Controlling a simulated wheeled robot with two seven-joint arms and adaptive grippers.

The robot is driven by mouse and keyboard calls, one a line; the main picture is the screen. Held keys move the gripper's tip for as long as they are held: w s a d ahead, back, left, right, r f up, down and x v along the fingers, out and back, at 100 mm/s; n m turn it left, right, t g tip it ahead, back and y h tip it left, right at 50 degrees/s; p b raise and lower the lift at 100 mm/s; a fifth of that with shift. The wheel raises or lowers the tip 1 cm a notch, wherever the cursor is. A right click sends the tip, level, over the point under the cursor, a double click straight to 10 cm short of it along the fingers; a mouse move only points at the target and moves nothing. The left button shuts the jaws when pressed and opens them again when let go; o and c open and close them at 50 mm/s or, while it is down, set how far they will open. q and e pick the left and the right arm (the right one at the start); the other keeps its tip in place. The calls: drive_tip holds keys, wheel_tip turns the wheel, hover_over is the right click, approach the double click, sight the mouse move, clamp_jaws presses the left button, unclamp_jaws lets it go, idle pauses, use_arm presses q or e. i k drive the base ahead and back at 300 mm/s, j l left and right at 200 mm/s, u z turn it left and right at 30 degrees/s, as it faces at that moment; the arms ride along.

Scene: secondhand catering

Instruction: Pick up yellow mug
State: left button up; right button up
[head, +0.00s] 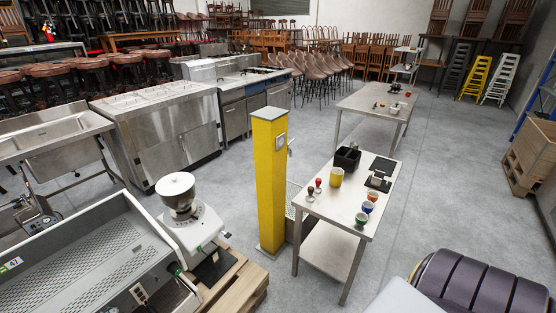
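A yellow cylindrical vessel (337,178), the clearest match for the yellow mug, stands upright on the near steel table (340,208), close to its left edge. No handle can be made out on it. Neither of my grippers is in view.
A black box (347,159), dark mats (382,167) and two red-topped tools (310,193) share the table. A tall yellow post (270,185) stands left of it. A second table (365,98) stands behind. Grey floor (450,190) is clear to the right.

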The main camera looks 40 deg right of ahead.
sight(337, 176)
drive_tip(key=z, duration=1.8)
drive_tip(key=i+l+u, duration=0.1)
drive_tip(key=i+l, duration=0.15)
drive_tip(key=l, duration=0.25)
drive_tip(key=i+l+u, duration=0.15)
drive_tip(key=l, duration=0.4)
drive_tip(key=i+l+u, duration=0.1)
drive_tip(key=i+l, duration=0.2)
drive_tip(key=l, duration=0.25)
drive_tip(key=i+l+u, duration=0.15)
drive_tip(key=l, duration=0.45)
drive_tip(key=i+l+u, duration=0.1)
drive_tip(key=l, duration=0.5)
drive_tip(key=i+l+u, duration=0.15)
drive_tip(key=l, duration=0.45)
drive_tip(key=i+l+u, duration=0.1)
drive_tip(key=l, duration=0.55)
drive_tip(key=i+l+u, duration=0.1)
drive_tip(key=l, duration=0.5)
